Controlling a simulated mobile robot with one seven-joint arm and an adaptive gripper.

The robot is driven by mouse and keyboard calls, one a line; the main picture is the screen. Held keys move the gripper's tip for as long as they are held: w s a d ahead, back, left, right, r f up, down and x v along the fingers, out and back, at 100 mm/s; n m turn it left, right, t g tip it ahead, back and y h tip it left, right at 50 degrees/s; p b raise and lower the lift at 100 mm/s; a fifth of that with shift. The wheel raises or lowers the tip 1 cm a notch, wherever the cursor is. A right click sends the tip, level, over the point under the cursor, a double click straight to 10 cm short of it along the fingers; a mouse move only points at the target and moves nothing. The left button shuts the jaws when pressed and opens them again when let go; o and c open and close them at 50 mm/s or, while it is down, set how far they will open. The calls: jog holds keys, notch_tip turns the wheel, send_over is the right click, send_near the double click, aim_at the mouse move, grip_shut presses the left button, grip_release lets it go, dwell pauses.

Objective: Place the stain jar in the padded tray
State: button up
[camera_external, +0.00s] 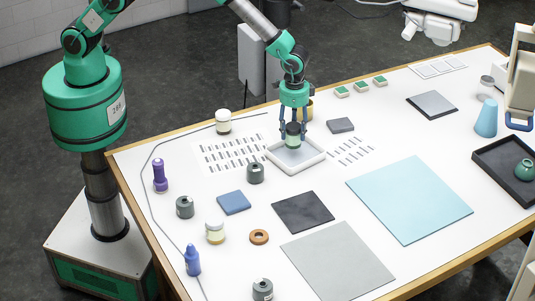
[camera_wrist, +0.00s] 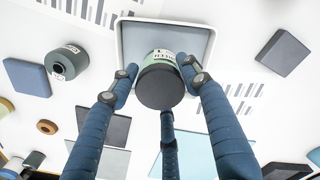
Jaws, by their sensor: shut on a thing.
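The jar in my grasp (camera_external: 292,141) has a dark lid and a pale green label with dark print; I take it to be the stain jar. It also shows in the wrist view (camera_wrist: 160,82), lid toward the camera. My gripper (camera_external: 292,128) points down with its blue fingers shut around the jar; they also show in the wrist view (camera_wrist: 163,76). The padded tray (camera_external: 310,161) is white-rimmed with a light grey inside, and its rim shows in the wrist view (camera_wrist: 122,42). The jar is upright over the tray's inside; I cannot tell whether its base touches the padding.
Dark grey jars (camera_external: 255,172) stand left of the tray, and a white-lidded jar (camera_external: 223,122) is behind left. A grey block (camera_external: 340,125) lies close to the right. A blue pad (camera_external: 234,202) and a black pad (camera_external: 303,212) lie in front.

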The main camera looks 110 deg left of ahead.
aim_at(296, 138)
jog(key=shift+w, duration=0.6)
jog(key=shift+f, duration=0.1)
jog(key=shift+f+p, duration=0.45)
jog(key=shift+f, duration=1.2)
jog(key=shift+f, duration=0.15)
jog(key=o, duration=1.3)
jog(key=shift+o, duration=0.2)
